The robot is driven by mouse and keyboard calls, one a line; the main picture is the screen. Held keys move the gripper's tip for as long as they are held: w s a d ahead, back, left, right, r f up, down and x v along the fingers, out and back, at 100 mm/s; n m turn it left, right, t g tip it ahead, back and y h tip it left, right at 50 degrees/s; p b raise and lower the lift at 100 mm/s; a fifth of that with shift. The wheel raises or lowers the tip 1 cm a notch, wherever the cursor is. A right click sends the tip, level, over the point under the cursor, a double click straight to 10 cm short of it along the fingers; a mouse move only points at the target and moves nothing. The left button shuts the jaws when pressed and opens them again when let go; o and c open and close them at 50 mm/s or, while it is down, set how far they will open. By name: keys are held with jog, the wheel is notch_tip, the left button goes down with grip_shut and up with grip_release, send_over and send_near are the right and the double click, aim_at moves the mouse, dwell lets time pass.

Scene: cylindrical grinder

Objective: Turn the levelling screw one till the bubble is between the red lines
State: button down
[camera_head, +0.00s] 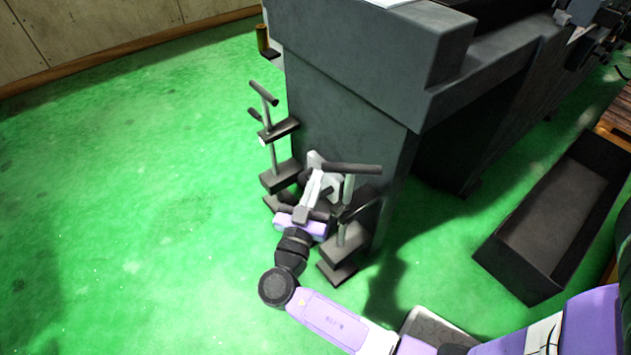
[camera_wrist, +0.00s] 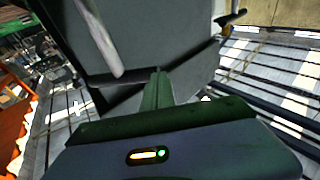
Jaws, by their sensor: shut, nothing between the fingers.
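The grey grinder bed (camera_head: 350,90) has two levelling screws at its near left end, each a T-handle on an upright stem above dark plates. The nearer screw (camera_head: 352,169) has a dark crossbar and a pale stem; the farther screw (camera_head: 264,94) stands behind and to the left. I cannot tell which is number one. My gripper (camera_head: 320,176) is low beside the nearer screw, left of its stem, overlapping the crossbar's left end. In the wrist view my fingers (camera_wrist: 157,82) are shut and empty, with a pale rod (camera_wrist: 97,38) to their left. No bubble or red lines are recognisable.
A dark open tray (camera_head: 550,220) lies on the floor at right. The green floor (camera_head: 130,200) is clear on the left. The bed's overhanging edge (camera_head: 440,100) is above my gripper. A brass-coloured post (camera_head: 262,38) stands at the back corner.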

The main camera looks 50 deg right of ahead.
dwell(0.3)
jog(key=g+b, duration=0.1)
jog(key=w+d+m+g+b, duration=0.1)
jog(key=shift+d+r+h+b, duration=0.15)
jog(key=shift+d+h+b, duration=0.15)
jog(key=shift+b, duration=0.1)
jog(key=shift+a, duration=0.1)
